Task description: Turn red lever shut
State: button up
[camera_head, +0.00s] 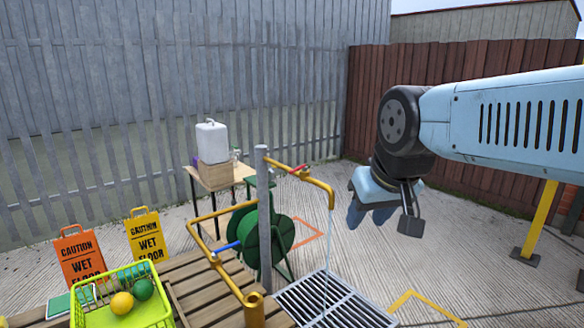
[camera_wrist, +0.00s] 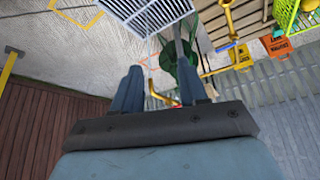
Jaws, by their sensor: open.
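The red lever (camera_head: 300,169) sits on top of a yellow pipe (camera_head: 320,185) that runs out from a grey post (camera_head: 264,215). A thin stream of water (camera_head: 329,240) falls from the pipe's bent end. My gripper (camera_head: 372,208) is to the right of the lever and pipe, apart from them, with its blue fingers pointing down. In the wrist view my gripper (camera_wrist: 160,78) is open, with nothing held between the fingers. There the red lever (camera_wrist: 179,106) is mostly hidden behind the gripper body, with only a small red bit showing.
A second yellow pipe with a blue lever (camera_head: 226,247) is on the post's left. A green hose reel (camera_head: 275,235) stands behind the post, and a drain grate (camera_head: 335,302) lies below. A green crate with balls (camera_head: 120,312) and wet floor signs (camera_head: 146,235) stand left.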

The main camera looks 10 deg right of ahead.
aim_at(298, 169)
jog(key=u, duration=0.05)
jog(key=k, duration=1.1)
jog(key=z, duration=0.45)
jog(key=i, duration=1.55)
jog(key=u, duration=0.65)
